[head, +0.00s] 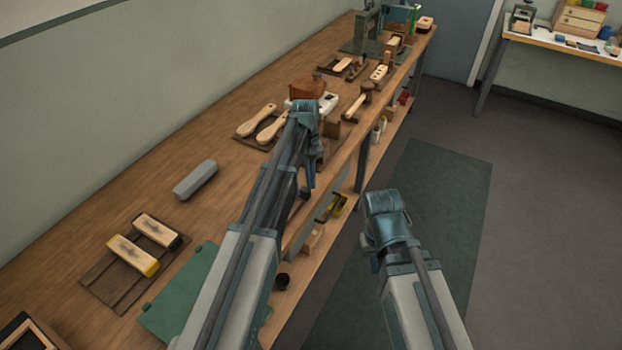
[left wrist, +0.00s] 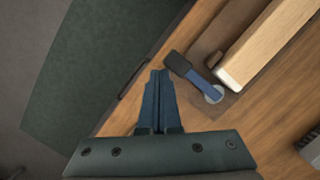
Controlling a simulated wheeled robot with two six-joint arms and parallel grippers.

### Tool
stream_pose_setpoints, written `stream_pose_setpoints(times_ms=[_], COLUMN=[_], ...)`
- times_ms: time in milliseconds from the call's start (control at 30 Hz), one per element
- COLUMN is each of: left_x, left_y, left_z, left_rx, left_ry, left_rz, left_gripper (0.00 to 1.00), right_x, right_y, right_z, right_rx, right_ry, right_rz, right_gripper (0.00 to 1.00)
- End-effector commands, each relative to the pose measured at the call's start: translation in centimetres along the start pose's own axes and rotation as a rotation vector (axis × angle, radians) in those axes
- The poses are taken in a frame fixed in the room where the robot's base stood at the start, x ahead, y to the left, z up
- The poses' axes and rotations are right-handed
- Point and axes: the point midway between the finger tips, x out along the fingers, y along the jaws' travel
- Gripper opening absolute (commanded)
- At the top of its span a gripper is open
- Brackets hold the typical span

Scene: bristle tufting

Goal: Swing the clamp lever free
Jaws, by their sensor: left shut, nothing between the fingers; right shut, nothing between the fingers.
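The clamp lever (left wrist: 194,75) shows in the left wrist view as a short blue bar with a dark grip at its upper left end. Its other end sits on a round grey pivot (left wrist: 213,94). The lever lies beside the pale-tipped end of a long wooden block (left wrist: 268,42), on a brown board. My left gripper (left wrist: 158,75) is shut and empty, its fingertips just left of the dark grip with a small gap in the picture. In the head view I cannot make out the lever. My right gripper (head: 370,255) hangs over the floor side, its fingers mostly hidden.
The long wooden bench (head: 130,200) carries wooden brush handles (head: 257,120), a grey oblong block (head: 195,180), a mallet (head: 356,106) and a rack with two brushes (head: 132,254). The bench's front edge runs close to my left gripper. A green mat (head: 450,190) lies on the clear floor.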

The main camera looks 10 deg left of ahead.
Motion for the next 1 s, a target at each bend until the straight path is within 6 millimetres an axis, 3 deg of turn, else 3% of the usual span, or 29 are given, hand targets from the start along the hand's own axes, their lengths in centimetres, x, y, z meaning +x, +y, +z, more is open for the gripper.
stream_pose_setpoints(times_ms=[667,1000], left_x=[0.0,-0.8], left_y=[0.1,1.9], left_z=[-0.1,-3.5], left_rx=[0.000,-0.001], left_ry=[-0.003,-0.001], left_rz=[-0.001,0.000], left_gripper=[0.00,0.00], right_x=[0.0,0.0], right_y=[0.0,0.0], right_z=[0.0,0.0], right_rx=[0.000,0.000], right_ry=[0.000,0.000], right_rz=[0.000,0.000], right_gripper=[0.00,0.00])
